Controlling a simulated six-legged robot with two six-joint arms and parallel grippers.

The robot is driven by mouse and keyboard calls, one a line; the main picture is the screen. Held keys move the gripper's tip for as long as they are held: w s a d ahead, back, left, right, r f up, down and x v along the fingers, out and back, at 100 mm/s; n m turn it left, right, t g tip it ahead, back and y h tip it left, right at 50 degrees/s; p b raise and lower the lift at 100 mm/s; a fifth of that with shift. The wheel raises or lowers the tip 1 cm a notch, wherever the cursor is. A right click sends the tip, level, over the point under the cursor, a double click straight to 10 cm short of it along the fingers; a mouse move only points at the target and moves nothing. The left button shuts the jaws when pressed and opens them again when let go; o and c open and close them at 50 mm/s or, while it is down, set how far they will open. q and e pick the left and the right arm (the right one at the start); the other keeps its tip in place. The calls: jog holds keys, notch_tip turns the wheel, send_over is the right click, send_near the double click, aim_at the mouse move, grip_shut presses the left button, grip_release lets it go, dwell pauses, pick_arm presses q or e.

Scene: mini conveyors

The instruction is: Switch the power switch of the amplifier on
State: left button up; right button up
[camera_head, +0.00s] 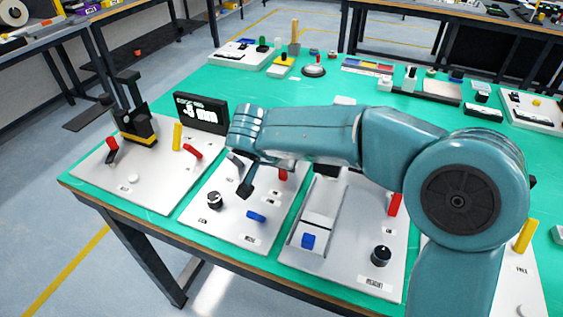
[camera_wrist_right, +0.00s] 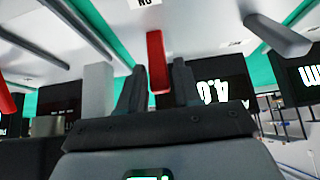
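In the right wrist view, which looks upside down, my right gripper (camera_wrist_right: 160,80) has its two dark fingers apart. A red lever (camera_wrist_right: 157,60) shows between them, with a thin gap on its right; contact is unclear. An upside-down ON label (camera_wrist_right: 144,2) is on the white panel at the top edge. I cannot tell which panel is the amplifier.
The middle panel also has a black knob (camera_head: 214,200) and a blue switch (camera_head: 256,216). The right panel has a blue button (camera_head: 308,241). Small devices line the green table's back.

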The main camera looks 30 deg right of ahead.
jog(key=shift+o, duration=0.5)
jog(key=shift+s, duration=0.1)
jog(key=shift+a, duration=0.1)
jog(key=p+v, duration=0.2)
jog(key=v, duration=1.4)
jog(key=shift+r, duration=0.2)
